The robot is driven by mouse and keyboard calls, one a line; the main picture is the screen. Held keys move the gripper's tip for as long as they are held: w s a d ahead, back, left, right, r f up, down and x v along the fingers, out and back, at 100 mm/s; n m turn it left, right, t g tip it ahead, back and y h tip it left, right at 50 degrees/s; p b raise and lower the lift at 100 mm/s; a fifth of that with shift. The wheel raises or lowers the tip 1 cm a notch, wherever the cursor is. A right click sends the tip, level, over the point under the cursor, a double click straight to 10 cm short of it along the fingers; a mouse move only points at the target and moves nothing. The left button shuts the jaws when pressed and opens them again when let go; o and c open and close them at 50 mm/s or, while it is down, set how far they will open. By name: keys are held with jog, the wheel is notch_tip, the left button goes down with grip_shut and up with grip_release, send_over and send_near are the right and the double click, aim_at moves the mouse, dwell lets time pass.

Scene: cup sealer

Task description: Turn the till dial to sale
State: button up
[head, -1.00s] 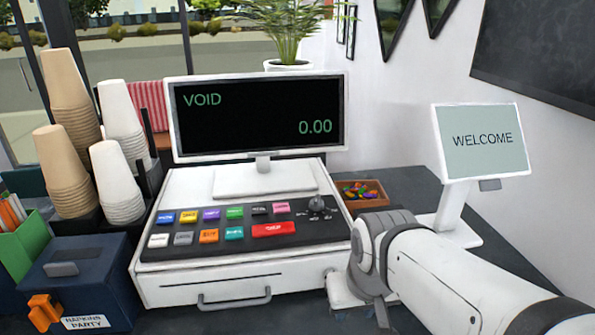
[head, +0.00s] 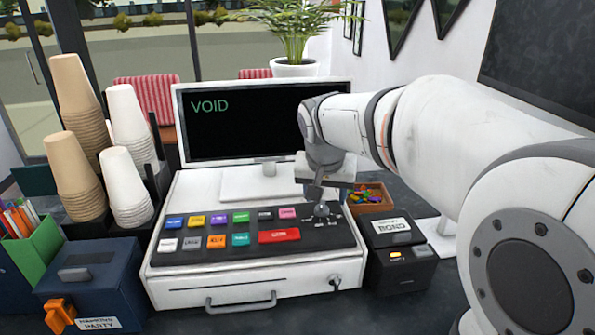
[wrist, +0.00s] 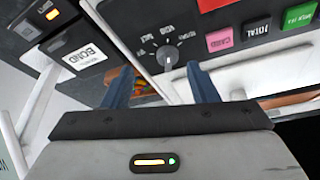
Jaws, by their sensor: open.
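The till (head: 215,280) is white with a black sloped key panel. Its screen (head: 240,135) reads VOID in green; my arm covers its right part. The dial (head: 321,210) is a small dark knob at the right end of the panel. In the wrist view the grey dial (wrist: 167,56) has small labels around it; VOID is legible and the others are hard to read. My gripper (head: 317,193) is open and points down just above the dial. In the wrist view its two blue fingers (wrist: 159,70) stand apart, with the dial appearing between their tips, apparently untouched.
Coloured keys, including a wide red one (head: 279,236), lie left of the dial. A black box labelled BOND (head: 392,226) stands right of the till. A small tray of colourful pieces (head: 370,205) sits behind it. Cup stacks (head: 130,125) and a napkin box (head: 92,285) are at left.

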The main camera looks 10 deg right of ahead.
aim_at(322, 203)
jog(key=shift+m, duration=0.3)
jog(key=w+f, duration=0.1)
jog(key=f, duration=0.1)
jog(key=w+f, duration=0.2)
jog(key=w+f+p, duration=0.1)
jog(key=w+f, duration=0.1)
jog(key=shift+w+d+f, duration=0.1)
jog(key=shift+d, duration=0.25)
jog(key=shift+c, duration=0.5)
